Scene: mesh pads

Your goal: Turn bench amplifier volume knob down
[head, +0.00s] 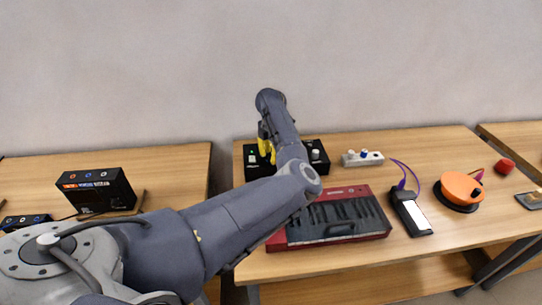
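A low black unit (319,164), which looks like the bench amplifier, sits at the back left of the middle table. A pale round knob (315,154) shows near its right end, and a small green spot and a pale part show near its left end. My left gripper (265,150), with yellow fingers, is over the unit's left-middle part, pointing down. My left wrist and forearm cover the unit's middle. I cannot tell whether the fingers touch it or how far apart they are. My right gripper is not in view.
A red keyboard (338,222) lies in front, under my forearm. To the right are a white box with knobs (362,158), a black device with a white screen (411,212), an orange disc (461,188) and a red ball (504,166). A black box (97,190) stands on the left table.

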